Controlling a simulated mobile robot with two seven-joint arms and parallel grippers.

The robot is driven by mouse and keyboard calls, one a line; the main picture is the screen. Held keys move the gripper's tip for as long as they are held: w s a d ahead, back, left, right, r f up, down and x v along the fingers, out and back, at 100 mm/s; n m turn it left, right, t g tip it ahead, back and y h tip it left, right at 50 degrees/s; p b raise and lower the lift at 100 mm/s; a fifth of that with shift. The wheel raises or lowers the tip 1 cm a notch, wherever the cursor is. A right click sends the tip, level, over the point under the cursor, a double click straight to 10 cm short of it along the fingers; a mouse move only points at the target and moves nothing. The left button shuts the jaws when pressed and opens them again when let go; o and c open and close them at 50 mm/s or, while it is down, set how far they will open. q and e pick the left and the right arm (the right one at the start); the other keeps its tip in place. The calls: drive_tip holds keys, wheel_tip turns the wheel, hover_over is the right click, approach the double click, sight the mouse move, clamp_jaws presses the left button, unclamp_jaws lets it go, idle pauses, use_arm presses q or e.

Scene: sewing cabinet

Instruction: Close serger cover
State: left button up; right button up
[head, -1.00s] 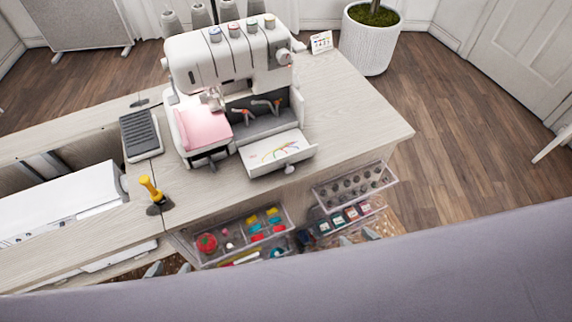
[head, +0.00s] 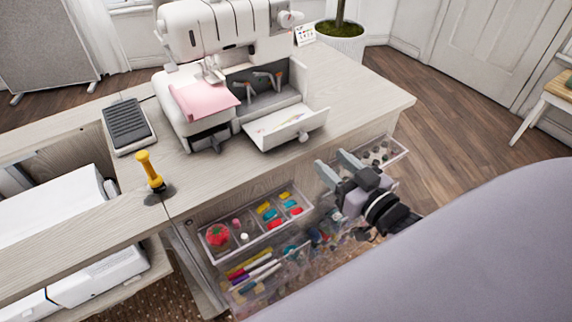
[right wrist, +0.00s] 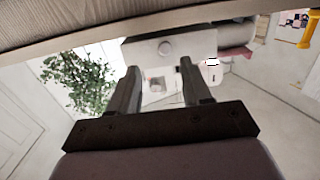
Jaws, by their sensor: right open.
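The white serger (head: 215,30) stands on the wooden cabinet top. Its front cover (head: 285,128) is folded down and open, with a small round knob (head: 303,138) on its front edge and the dark looper area exposed behind it. My right gripper (head: 334,164) is open and empty, in front of the cabinet's front edge, nearer to me than the cover and apart from it. In the right wrist view, a white panel with a round knob, seemingly the cover (right wrist: 145,50), shows beyond the two spread fingers (right wrist: 158,66). My left gripper is not in view.
Clear open trays with notions (head: 255,222) and bobbins (head: 380,152) project from the cabinet front around my right gripper. A pink cloth (head: 203,99) lies on the serger. A yellow-handled tool (head: 150,170) and a grey pedal (head: 128,122) are at left. The tabletop right of the cover is clear.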

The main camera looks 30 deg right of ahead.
sight(305, 138)
drive_tip(key=shift+w+a+r+b, duration=0.15)
drive_tip(key=shift+w+a, duration=0.1)
drive_tip(key=shift+w, duration=1)
drive_tip(key=shift+w+a+b, duration=0.15)
drive_tip(key=shift+w+a, duration=0.05)
drive_tip(key=shift+w, duration=1.05)
drive_tip(key=shift+w+a+r+b, duration=0.15)
drive_tip(key=shift+w+a, duration=0.1)
drive_tip(key=shift+w, duration=1)
clamp_jaws()
